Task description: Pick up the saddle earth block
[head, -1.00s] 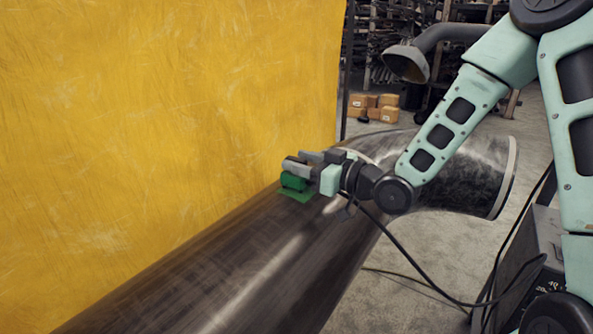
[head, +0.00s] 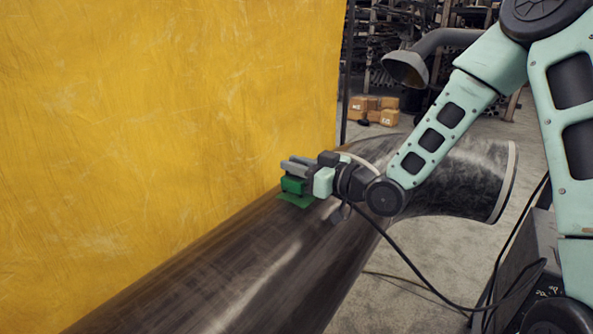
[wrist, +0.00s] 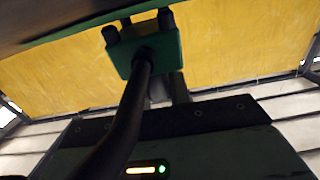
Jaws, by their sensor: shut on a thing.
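The saddle earth block (head: 292,185) is a small green block on top of the dark pipe, over a flat green patch (head: 297,201). My gripper (head: 295,169) is at the block from the right, with its grey fingers shut on it. In the wrist view the block (wrist: 158,48) shows large, with dark stubby feet and a thick black cable running from it towards the camera. The green patch (wrist: 90,22) is a strip beyond the feet there. I cannot tell whether the feet touch it.
The large dark pipe (head: 240,260) runs from the lower left to a flanged end at right. A yellow sheet (head: 170,110) hangs close behind the block. Black cables droop at the lower right. Boxes (head: 375,109) and shelving stand behind.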

